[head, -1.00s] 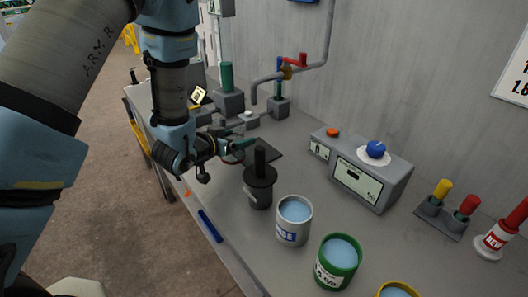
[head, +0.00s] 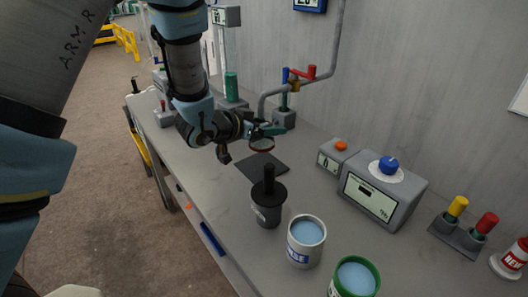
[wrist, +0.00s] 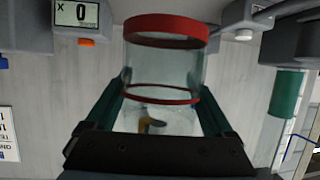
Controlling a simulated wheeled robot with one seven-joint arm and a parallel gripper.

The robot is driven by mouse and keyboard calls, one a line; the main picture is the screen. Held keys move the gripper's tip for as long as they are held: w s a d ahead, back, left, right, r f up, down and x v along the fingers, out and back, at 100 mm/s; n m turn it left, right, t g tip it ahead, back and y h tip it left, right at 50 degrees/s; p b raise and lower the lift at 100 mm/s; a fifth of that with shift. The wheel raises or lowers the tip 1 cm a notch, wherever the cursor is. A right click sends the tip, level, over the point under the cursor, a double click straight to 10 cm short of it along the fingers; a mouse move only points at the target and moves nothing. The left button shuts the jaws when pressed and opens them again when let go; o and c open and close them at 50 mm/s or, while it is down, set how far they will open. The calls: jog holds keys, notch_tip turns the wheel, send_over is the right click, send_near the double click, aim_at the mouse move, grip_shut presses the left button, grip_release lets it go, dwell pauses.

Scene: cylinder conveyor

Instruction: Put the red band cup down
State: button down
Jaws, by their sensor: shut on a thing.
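The red band cup (wrist: 165,70) is a clear cup with a red band at each end. It sits between the two fingers of my gripper (wrist: 160,105) in the wrist view. In the head view my gripper (head: 264,131) holds the cup (head: 262,145) over the far part of a dark square mat (head: 258,170) on the bench. The cup seems to be above the mat, but I cannot tell the exact gap. My gripper hides part of the cup.
A dark lidded pot (head: 267,207) with a black handle stands just in front of the mat. A grey-white can (head: 303,255) and a green can (head: 340,291) stand nearer. A meter box (head: 383,193) is at right and a pipe stand (head: 284,117) behind. The bench (head: 215,180) left of the mat is clear.

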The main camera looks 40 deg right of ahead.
aim_at(267, 148)
notch_tip(267, 148, down, 6)
jog(key=shift+f+p, duration=0.15)
jog(key=shift+p, duration=0.7)
jog(key=shift+f, duration=0.4)
jog(key=shift+f, duration=0.1)
jog(key=shift+f, duration=0.15)
grip_release()
jog(key=shift+r, duration=0.25)
jog(key=b+v, duration=0.3)
jog(key=v, duration=0.9)
